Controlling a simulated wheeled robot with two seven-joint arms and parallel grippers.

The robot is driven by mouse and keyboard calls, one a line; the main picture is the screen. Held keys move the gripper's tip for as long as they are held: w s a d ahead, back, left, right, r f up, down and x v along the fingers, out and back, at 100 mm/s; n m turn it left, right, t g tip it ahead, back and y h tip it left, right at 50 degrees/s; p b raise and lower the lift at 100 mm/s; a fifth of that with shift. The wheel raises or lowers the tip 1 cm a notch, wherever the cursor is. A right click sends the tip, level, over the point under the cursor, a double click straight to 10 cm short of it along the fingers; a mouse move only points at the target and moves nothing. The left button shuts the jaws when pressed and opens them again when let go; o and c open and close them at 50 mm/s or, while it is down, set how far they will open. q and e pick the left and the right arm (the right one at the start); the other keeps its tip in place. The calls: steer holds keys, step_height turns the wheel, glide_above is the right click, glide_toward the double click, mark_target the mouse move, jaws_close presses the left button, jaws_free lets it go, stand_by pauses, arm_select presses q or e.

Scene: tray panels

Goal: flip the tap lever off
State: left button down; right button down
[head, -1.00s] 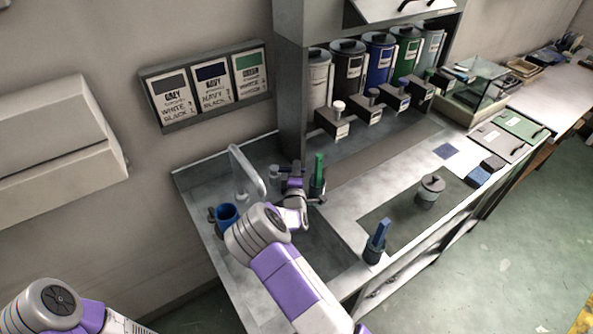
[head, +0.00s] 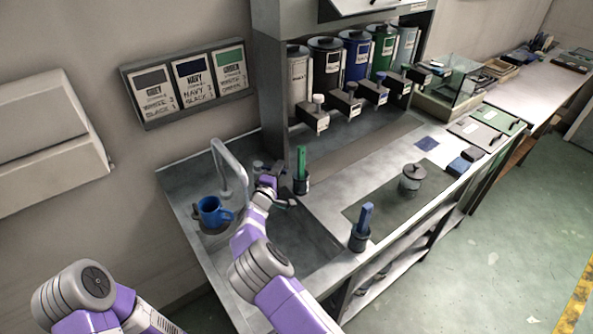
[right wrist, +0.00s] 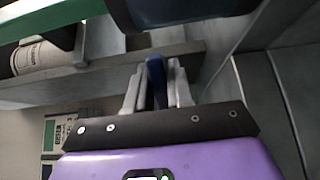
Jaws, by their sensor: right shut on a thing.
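The grey tap (head: 228,163) has a tall curved spout and stands at the back of the sink. A small grey fitting (head: 258,167) stands just to its right. My right gripper (head: 276,184) is beside it, left of the green-handled tool's cup, in the head view. In the right wrist view the two grey fingers are shut on a narrow dark blue upright piece, which looks like the tap lever (right wrist: 156,82). The lever's base and its on or off position are hidden. My left arm shows at the bottom left; its gripper is out of view.
A blue mug (head: 212,213) stands left of my right forearm. A dark cup with a green-handled tool (head: 301,178) is close right of the gripper. A blue-handled tool (head: 363,226) and a lidded pot (head: 412,178) stand further right. Several canisters line the back.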

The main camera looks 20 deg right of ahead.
steer(key=shift+a, duration=0.15)
steer(key=c, duration=1.1)
jaws_free()
steer(key=shift+s, duration=0.1)
steer(key=shift+p+v, duration=0.65)
steer(key=shift+v, duration=3.15)
